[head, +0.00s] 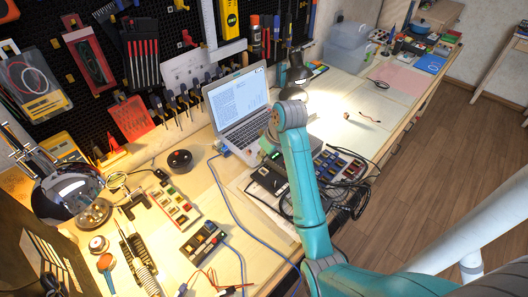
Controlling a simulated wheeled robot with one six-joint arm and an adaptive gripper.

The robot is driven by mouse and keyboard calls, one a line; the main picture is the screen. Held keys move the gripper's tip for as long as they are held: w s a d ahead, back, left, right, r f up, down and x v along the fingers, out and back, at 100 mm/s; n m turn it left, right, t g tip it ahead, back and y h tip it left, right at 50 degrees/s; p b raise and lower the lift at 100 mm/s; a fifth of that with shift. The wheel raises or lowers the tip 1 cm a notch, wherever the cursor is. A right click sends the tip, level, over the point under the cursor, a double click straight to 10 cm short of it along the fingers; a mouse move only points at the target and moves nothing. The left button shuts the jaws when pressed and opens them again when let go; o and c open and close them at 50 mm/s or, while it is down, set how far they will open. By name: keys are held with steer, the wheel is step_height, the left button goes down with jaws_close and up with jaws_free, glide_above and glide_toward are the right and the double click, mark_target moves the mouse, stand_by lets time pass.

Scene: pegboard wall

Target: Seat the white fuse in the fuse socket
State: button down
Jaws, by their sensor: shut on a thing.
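My teal arm rises from the lower right and bends over the bench beside the laptop. I cannot make out the white fuse. A light strip with red, green and yellow blocks (175,203) lies on the bench left of the arm. A dark module with coloured parts (203,243) lies nearer the front. I cannot tell which part is the fuse socket.
An open laptop (238,106) stands behind the arm. Black cables (345,195) lie bundled at the bench edge, right of the arm. A blue cable (238,240) crosses the front. A desk lamp (68,188) stands at left. The pegboard (150,75) carries tools.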

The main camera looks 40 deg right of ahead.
mark_target(261, 169)
steer(key=shift+f, duration=2.15)
steer(key=shift+f, duration=0.8)
steer(key=c, duration=1.1)
jaws_free()
steer(key=shift+o, duration=0.2)
